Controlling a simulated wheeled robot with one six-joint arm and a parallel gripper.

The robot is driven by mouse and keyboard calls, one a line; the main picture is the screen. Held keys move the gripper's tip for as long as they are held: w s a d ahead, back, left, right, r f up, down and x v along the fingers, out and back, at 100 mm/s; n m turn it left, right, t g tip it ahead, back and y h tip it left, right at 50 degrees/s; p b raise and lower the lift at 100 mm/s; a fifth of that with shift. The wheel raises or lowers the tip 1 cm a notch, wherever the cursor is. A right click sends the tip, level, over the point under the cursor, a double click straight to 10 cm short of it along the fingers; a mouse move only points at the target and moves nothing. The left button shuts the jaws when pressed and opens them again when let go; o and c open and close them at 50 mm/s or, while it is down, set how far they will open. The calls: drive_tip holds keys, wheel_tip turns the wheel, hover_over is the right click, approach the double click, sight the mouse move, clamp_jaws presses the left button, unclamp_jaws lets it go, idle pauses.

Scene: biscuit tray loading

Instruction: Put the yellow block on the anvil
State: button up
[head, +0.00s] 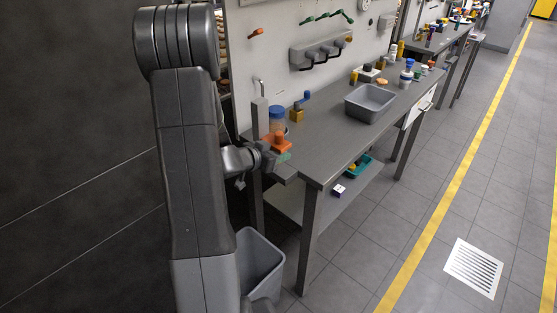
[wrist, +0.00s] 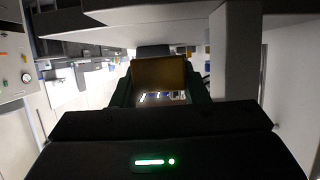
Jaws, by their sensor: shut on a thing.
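My gripper (wrist: 158,88) is shut on a dark yellow-brown block (wrist: 158,72), held between its two dark fingers in the wrist view. The block is in shadow there, so its exact colour is hard to tell. In the head view my gripper (head: 270,158) is at the near left corner of the grey workbench (head: 340,140). The held block cannot be picked out surely in that view. I cannot clearly make out the anvil, and whether the block touches anything below is hidden.
An orange object (head: 277,138) and a blue-lidded jar (head: 277,115) are close by my gripper. A small yellow block with blue on top (head: 296,115) stands behind. A grey bin (head: 370,102) sits farther along the bench. A waste bin (head: 260,262) stands on the floor.

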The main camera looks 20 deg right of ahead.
drive_tip(key=shift+w+d+f, duration=0.1)
drive_tip(key=shift+d+f, duration=0.1)
drive_tip(key=shift+f, duration=0.7)
drive_tip(key=shift+w+d+f, duration=0.1)
drive_tip(key=shift+d+f, duration=0.1)
drive_tip(key=shift+f, duration=0.65)
drive_tip(key=shift+f, duration=0.1)
drive_tip(key=o, duration=1.1)
drive_tip(key=shift+f, duration=0.1)
drive_tip(key=shift+s+a+r, duration=0.1)
drive_tip(key=shift+a+r, duration=0.05)
drive_tip(key=shift+r, duration=0.15)
drive_tip(key=v, duration=1.1)
drive_tip(key=shift+s+a+r+b, duration=0.1)
drive_tip(key=shift+a+r+b, duration=0.1)
drive_tip(key=shift+a+b, duration=0.1)
